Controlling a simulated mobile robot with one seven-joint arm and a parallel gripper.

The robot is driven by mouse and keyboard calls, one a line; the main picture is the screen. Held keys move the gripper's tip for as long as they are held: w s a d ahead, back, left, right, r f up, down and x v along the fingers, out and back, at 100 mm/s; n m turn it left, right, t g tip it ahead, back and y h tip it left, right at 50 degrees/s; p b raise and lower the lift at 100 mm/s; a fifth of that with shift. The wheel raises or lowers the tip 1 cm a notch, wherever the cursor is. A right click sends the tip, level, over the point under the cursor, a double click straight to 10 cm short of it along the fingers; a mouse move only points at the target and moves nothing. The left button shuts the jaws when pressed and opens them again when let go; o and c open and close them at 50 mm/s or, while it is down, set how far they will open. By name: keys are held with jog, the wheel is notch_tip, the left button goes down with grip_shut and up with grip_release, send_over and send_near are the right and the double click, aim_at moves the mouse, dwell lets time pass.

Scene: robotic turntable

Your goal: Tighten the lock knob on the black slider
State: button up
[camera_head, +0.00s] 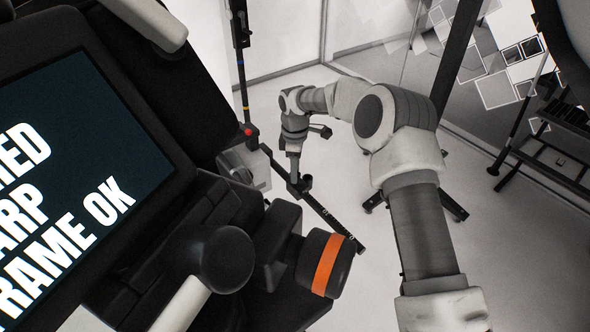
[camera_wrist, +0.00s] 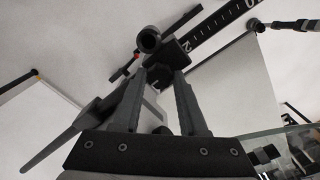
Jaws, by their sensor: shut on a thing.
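The black slider (camera_head: 299,187) sits on a dark graduated rail that slants down to the right in the head view. In the wrist view the slider (camera_wrist: 165,57) is just beyond my fingertips, with a round, hollow-ended dark part (camera_wrist: 148,40) sticking out towards the camera. My gripper (camera_head: 294,176) reaches down to the slider from above. In the wrist view my gripper (camera_wrist: 160,76) has a finger on each side of a dark part at the slider's base, which looks like the lock knob. The fingers hide most of that knob.
The graduated rail (camera_head: 335,224) ends free at the lower right; its white marks show in the wrist view (camera_wrist: 215,30). A screen (camera_head: 70,185) and an orange-banded black cylinder (camera_head: 325,263) are at left and bottom. A dark upright pole (camera_head: 240,65) stands behind.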

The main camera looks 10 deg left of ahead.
grip_shut()
jog(key=m+b, duration=0.1)
jog(key=m, duration=0.3)
jog(key=m+b, duration=0.1)
jog(key=m, duration=0.3)
jog(key=shift+m, duration=0.3)
jog(key=m, duration=0.4)
jog(key=shift+m+b, duration=0.3)
jog(key=shift+b, duration=0.05)
jog(key=m, duration=0.4)
jog(key=shift+m, duration=0.4)
